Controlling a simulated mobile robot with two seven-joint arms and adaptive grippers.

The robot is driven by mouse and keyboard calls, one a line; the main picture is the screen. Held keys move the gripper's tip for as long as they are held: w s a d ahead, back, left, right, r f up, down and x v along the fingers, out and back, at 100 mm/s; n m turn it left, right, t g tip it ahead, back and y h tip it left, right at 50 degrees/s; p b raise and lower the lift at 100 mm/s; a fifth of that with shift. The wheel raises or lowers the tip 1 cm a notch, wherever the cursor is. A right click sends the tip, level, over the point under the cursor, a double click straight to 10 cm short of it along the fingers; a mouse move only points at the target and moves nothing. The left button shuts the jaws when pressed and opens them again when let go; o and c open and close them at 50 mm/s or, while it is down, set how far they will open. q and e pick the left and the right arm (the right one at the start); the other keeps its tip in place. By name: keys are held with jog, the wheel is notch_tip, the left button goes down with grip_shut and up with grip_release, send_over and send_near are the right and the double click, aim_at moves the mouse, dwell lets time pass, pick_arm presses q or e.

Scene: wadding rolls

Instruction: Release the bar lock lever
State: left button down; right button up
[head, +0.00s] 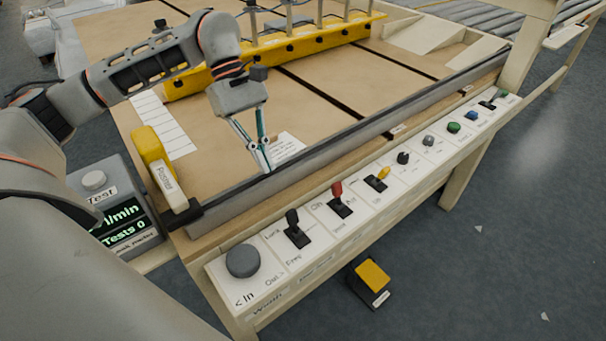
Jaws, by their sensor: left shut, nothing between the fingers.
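A black lever (293,222) stands on the white control panel along the table's front edge. Small labels beside it seem to read "Lock" and "Free". Its handle points up from a black base plate; I cannot tell for sure toward which label it leans. My left gripper (266,160) points down over the table, behind the grey bar (335,150). Its thin fingers are together with nothing between them, apart from the lever, which is in front and lower right. My right gripper is not in view.
A grey knob (242,261) is left of the lever; a red lever (337,190) and a yellow lever (383,173) are right. A yellow block (150,147) stands at the bar's left end, near a grey display box (125,222). A yellow pedal (372,275) is on the floor.

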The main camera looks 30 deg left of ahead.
aim_at(283, 200)
pick_arm(q)
jog(key=shift+w, duration=0.5)
jog(key=shift+s+r, duration=0.1)
jog(key=shift+s, duration=0.2)
jog(key=x, duration=0.8)
jog(key=shift+d+f, duration=0.15)
jog(key=shift+f, duration=0.1)
jog(key=shift+s+d+f, duration=0.1)
jog(key=shift+d+f, duration=0.2)
jog(key=shift+f, duration=0.2)
jog(key=shift+d+f, duration=0.1)
jog(key=shift+f, duration=0.05)
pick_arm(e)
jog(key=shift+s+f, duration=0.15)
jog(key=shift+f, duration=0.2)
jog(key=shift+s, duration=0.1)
